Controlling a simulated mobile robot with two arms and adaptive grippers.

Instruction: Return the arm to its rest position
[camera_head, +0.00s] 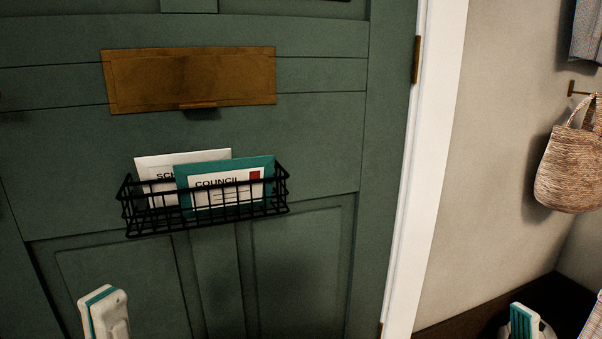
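My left gripper (105,312), white with teal, reaches up into the bottom left of the head view, in front of the lower part of the green door (310,130). It stands apart from and below the wire basket. I see no object at its tip, but its fingers are not clear enough to tell open from shut. A white and teal part of my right arm (525,322) shows at the bottom right edge, mostly cut off by the frame. Its fingers cannot be told apart.
A black wire basket (205,217) on the door holds a white envelope (150,165) and a teal-backed "COUNCIL" letter (225,190). A brass letter flap (190,80) is above. A woven bag (570,170) hangs on the right wall beyond the white door frame (430,150).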

